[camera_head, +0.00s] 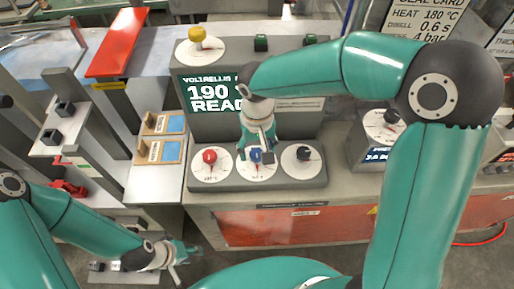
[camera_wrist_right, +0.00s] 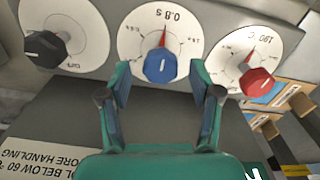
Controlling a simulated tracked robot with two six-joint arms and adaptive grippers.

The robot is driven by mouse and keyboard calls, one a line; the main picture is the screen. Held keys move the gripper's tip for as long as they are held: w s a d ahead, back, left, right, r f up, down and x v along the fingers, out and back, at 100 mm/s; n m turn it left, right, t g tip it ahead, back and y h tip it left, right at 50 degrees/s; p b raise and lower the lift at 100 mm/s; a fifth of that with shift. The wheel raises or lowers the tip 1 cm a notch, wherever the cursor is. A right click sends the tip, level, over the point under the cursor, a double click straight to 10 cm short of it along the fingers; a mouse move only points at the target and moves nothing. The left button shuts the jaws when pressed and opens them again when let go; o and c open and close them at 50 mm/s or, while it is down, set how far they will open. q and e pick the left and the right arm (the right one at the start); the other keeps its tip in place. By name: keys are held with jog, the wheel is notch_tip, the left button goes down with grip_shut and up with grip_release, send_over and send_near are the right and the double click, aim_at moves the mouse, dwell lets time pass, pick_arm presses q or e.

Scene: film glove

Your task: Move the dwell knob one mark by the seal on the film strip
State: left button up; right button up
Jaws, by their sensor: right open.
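The blue knob (camera_head: 256,156) is the middle of three knobs on the grey machine's panel. In the right wrist view the blue knob (camera_wrist_right: 160,66) sits on a white dial marked 0.8 S, with a red pointer towards that label. My right gripper (camera_head: 256,151) is over this dial; in the wrist view its open fingers (camera_wrist_right: 160,80) stand either side of the knob's near edge, with gaps. My left gripper (camera_head: 180,262) is low at the left, fingers apart, apparently empty. Two cards with blue patches (camera_head: 172,124) lie left of the machine; I cannot tell whether either holds the film strip.
A red knob (camera_head: 210,156) and a black knob (camera_head: 303,153) flank the blue one closely. A yellow knob (camera_head: 197,35) is on top. The display (camera_head: 210,95) reads 190, partly hidden by my right arm. A card (camera_head: 425,18) reads heat 180, dwell 0.6, 4 bar.

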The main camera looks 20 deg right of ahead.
jog(key=shift+f, duration=0.35)
jog(key=c, duration=1.1)
jog(key=shift+c, duration=0.2)
jog(key=shift+n, duration=0.4)
jog(key=n, duration=0.5)
jog(key=shift+n+b, duration=0.3)
jog(key=shift+b, duration=0.05)
jog(key=n, duration=0.5)
jog(key=shift+r, duration=0.1)
jog(key=shift+w+n, duration=0.1)
jog(key=shift+n, duration=0.2)
